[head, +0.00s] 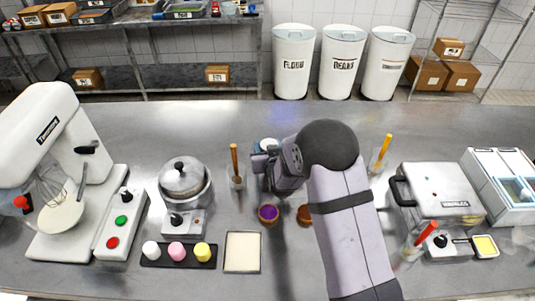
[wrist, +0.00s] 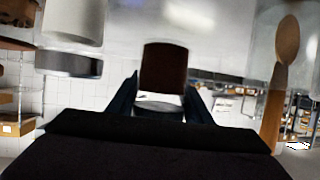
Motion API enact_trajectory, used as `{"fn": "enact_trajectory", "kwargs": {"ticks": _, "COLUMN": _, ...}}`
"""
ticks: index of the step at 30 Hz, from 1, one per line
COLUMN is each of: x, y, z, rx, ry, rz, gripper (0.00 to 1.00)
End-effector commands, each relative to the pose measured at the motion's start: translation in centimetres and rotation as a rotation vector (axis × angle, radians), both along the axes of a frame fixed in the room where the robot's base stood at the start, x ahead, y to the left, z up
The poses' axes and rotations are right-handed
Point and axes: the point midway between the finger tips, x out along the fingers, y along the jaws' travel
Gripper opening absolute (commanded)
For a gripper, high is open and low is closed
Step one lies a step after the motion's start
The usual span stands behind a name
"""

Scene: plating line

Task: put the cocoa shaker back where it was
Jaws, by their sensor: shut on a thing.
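The cocoa shaker (wrist: 164,68) has a dark brown body and a pale grey end. It shows between the two fingers of my gripper (wrist: 162,100), which is shut on it. The wrist view is upside down, so the grey end is the top and the shaker stands upright. In the head view my gripper (head: 268,165) is in the middle of the counter, just right of a jar with a wooden handle (head: 235,160). There my gripper hides most of the shaker. I cannot tell whether its base touches the counter.
A purple-topped cup (head: 268,214) and a brown-topped cup (head: 304,214) stand in front of my gripper. A steel pot (head: 184,180) is at left. A jar with a yellow handle (head: 380,160) and a waffle iron (head: 440,190) are at right. The counter's back strip is clear.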

Motion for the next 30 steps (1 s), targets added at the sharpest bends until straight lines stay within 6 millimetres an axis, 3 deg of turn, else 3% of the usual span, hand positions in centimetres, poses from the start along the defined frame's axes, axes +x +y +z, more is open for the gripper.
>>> {"fn": "enact_trajectory", "kwargs": {"ticks": 10, "x": 0.0, "y": 0.0, "z": -3.3, "rx": -0.001, "ry": 0.001, "rz": 0.001, "gripper": 0.19}}
{"fn": "enact_trajectory", "kwargs": {"ticks": 26, "x": 0.0, "y": 0.0, "z": -4.3, "rx": 0.000, "ry": -0.001, "rz": 0.000, "gripper": 0.19}}
{"fn": "enact_trajectory", "kwargs": {"ticks": 27, "x": 0.0, "y": 0.0, "z": -4.2, "rx": 0.000, "ry": 0.001, "rz": 0.000, "gripper": 0.53}}
{"fn": "enact_trajectory", "kwargs": {"ticks": 29, "x": 0.0, "y": 0.0, "z": -4.2, "rx": 0.000, "ry": 0.001, "rz": 0.000, "gripper": 0.64}}
{"fn": "enact_trajectory", "kwargs": {"ticks": 30, "x": 0.0, "y": 0.0, "z": -4.2, "rx": 0.000, "ry": 0.001, "rz": 0.000, "gripper": 0.64}}
